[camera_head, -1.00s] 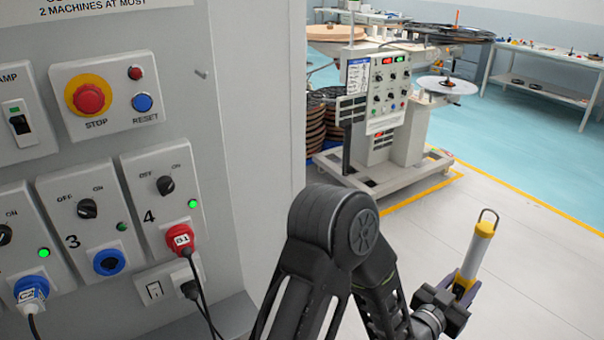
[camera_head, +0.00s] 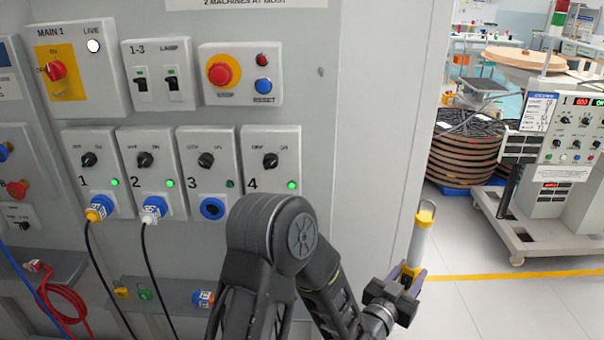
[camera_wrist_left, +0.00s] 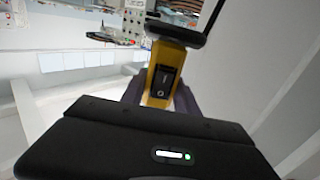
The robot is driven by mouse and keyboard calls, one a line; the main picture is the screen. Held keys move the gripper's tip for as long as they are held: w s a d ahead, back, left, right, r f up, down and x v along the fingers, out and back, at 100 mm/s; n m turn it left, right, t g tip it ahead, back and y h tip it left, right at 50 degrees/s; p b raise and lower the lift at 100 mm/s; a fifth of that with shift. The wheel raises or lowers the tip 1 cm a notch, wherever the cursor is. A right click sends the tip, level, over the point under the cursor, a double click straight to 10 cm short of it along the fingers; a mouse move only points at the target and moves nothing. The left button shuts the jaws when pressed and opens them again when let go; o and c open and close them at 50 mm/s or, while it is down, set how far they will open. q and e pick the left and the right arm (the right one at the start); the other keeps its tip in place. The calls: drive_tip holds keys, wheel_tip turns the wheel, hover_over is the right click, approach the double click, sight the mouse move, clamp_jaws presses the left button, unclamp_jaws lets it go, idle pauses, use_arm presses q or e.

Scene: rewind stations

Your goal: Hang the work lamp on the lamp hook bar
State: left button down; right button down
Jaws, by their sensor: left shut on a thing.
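The work lamp (camera_head: 418,240) is a white tube with a yellow cap and yellow lower body, standing nearly upright right of the grey cabinet in the head view. My left gripper (camera_head: 406,279) is shut on its lower yellow part. In the left wrist view, the lamp's yellow body (camera_wrist_left: 160,88) with a black switch sits between the fingers. No lamp hook bar can be made out for certain. A small peg (camera_head: 320,71) sticks out of the cabinet's front. My right gripper is out of view.
The grey cabinet (camera_head: 377,130) carries switches, sockets, plugs and hanging cables. My arm hides part of its lower front. At right, a wheeled control console (camera_head: 562,190) and stacked reels (camera_head: 466,155) stand behind a yellow floor line. Bare floor lies near the lamp.

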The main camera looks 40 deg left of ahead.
use_arm(q)
drive_tip(key=shift+a+r, duration=0.1)
drive_tip(key=shift+a, duration=0.1)
drive_tip(key=s+a+r+n+y+p, duration=0.2)
drive_tip(key=s+a+r+y, duration=0.1)
drive_tip(key=a+r, duration=0.7)
drive_tip(key=s+a+r+n+g+y+p, duration=0.1)
drive_tip(key=s+a+r+n+y+p, duration=0.1)
drive_tip(key=a+r, duration=0.8)
drive_tip(key=s+r+y+p, duration=0.1)
drive_tip(key=s+r+y, duration=0.1)
drive_tip(key=s+r, duration=0.1)
drive_tip(key=shift+a+r+n+p, duration=0.15)
drive_tip(key=shift+r+n+p, duration=0.05)
drive_tip(key=shift+n+p, duration=0.1)
